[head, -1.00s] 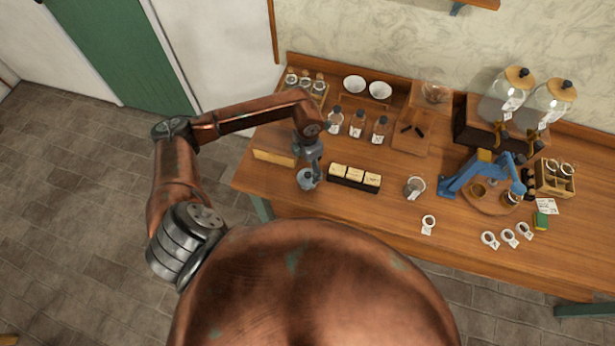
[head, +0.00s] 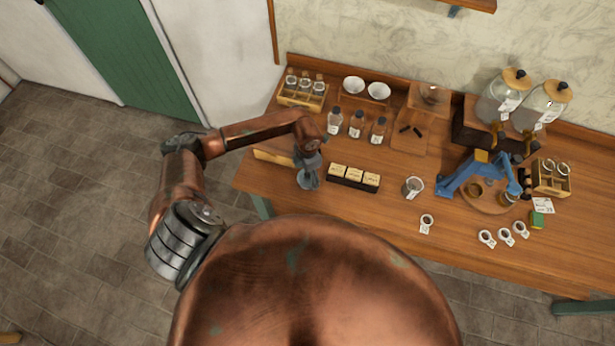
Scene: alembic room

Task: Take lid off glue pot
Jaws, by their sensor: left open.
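A small blue-grey round pot (head: 304,181), which looks like the glue pot, stands near the table's front left edge. My left gripper (head: 313,180) points down at it, over its right side, and hides part of it. The gripper's jaws are open. Whether the fingers touch the pot or its lid is too small to tell, and the lid cannot be made out separately. My right gripper is not in view.
A dark tray of pale blocks (head: 353,177) lies just right of the pot. Several labelled bottles (head: 357,125) stand behind. A grey metal cup (head: 413,187) and a blue press (head: 472,175) are farther right. Bare wood (head: 385,215) lies in front.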

